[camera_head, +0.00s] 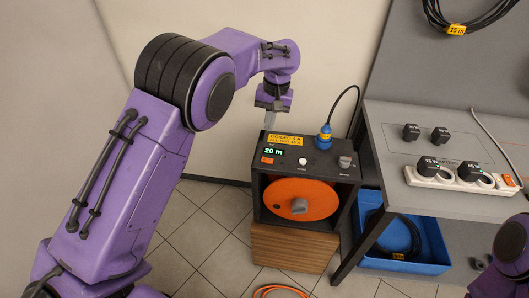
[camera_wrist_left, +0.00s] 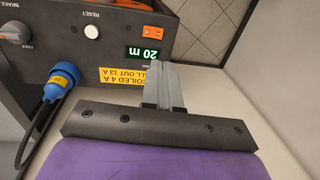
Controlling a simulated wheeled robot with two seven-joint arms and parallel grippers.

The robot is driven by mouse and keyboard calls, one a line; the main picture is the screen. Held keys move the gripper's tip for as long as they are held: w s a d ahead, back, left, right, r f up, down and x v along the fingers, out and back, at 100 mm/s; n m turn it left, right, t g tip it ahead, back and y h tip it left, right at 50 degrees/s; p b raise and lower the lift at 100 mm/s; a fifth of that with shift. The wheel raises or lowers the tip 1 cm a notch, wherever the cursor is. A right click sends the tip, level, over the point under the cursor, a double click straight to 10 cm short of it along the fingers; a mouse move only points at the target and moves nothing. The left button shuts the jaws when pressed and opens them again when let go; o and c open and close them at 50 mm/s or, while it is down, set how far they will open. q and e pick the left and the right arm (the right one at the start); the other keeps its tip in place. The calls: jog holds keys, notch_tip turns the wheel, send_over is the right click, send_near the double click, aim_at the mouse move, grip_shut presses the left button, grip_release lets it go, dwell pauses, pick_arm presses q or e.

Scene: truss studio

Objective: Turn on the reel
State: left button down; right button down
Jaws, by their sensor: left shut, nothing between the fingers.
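The reel is a dark box (camera_head: 262,212) with an orange drum (camera_head: 290,203) in its open front. Its top panel bears an orange rocker switch (camera_head: 267,160), a display (camera_head: 274,150) reading "20 m", a white reset button (camera_head: 302,162) and a brake knob (camera_head: 344,162). In the left wrist view the rocker switch (camera_wrist_left: 92,32) and display (camera_wrist_left: 143,55) lie beyond the fingers. My left gripper (camera_head: 270,122) is shut and empty, above the panel's back left corner; its fingers show in the left wrist view (camera_wrist_left: 165,72). My right gripper is out of view.
A blue plug (camera_head: 324,138) with a black cable rises from the panel's back. To the right, a grey table (camera_head: 450,207) bears a white power strip (camera_head: 440,180) with black plugs. A blue crate (camera_head: 432,262) stands underneath. An orange cable (camera_head: 280,292) lies on the floor.

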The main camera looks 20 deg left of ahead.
aim_at(263, 159)
pick_arm(q)
jog(key=f, duration=0.4)
jog(key=a+f+p, duration=0.1)
jog(key=f, duration=0.4)
jog(key=f+p, duration=0.1)
jog(key=f, duration=0.3)
jog(key=shift+s+a+f, duration=0.2)
jog(key=shift+a+f, duration=0.05)
jog(key=shift+p, duration=0.3)
jog(key=shift+a+f, duration=0.1)
jog(key=shift+f, duration=0.05)
jog(key=shift+w+d+r+p, duration=0.2)
jog(key=shift+d+p, duration=0.25)
jog(key=shift+d, duration=0.35)
